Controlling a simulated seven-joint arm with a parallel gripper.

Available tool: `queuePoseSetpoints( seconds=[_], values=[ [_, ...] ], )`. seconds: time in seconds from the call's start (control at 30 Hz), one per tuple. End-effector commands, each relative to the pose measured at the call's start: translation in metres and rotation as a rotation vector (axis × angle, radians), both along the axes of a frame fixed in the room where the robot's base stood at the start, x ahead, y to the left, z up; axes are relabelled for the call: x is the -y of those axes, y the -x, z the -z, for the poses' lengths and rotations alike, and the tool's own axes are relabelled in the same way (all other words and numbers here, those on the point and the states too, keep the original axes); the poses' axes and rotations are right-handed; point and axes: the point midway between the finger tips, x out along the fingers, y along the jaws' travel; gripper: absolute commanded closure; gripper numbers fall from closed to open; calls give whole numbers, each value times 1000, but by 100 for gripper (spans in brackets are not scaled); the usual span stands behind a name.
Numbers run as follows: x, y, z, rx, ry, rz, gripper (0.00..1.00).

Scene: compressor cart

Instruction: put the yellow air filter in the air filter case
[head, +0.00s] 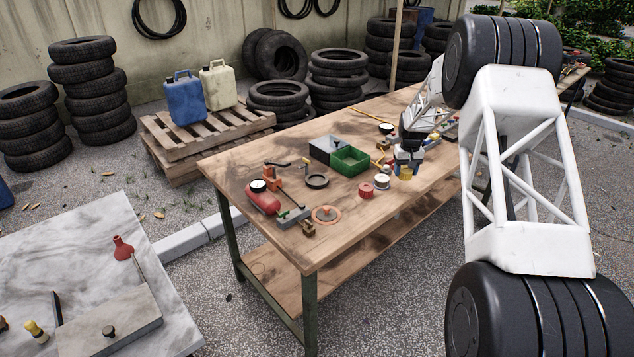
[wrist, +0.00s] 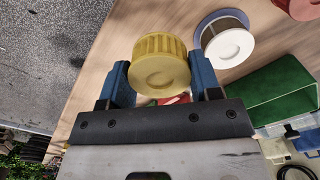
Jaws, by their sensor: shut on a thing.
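The yellow air filter (head: 405,174), a short ribbed cylinder, is between the fingers of my gripper (head: 408,164), over the right part of the wooden table. In the wrist view, the filter (wrist: 160,65) sits between the blue fingertips of my gripper (wrist: 161,82), which are shut on its sides. Its round end faces the camera. I cannot tell for certain which item is the air filter case; a dark round open housing (head: 317,182) lies on the table left of the gripper.
An open green box (head: 350,162) stands left of the gripper, also in the wrist view (wrist: 272,95). A white spool-like part (head: 381,182) and a red round part (head: 366,190) are nearby. A red tank (head: 263,201) is further left. The table's front right (head: 375,238) is bare.

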Motion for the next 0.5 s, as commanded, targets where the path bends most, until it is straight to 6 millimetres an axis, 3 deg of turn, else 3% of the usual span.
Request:
queuePoseSetpoints(
  seconds=[0.1, 0.5],
  values=[
    [-41, 11, -2, 0, 0, -59, 69],
    [-165, 63, -9, -1, 0, -255, 69]
  ],
)
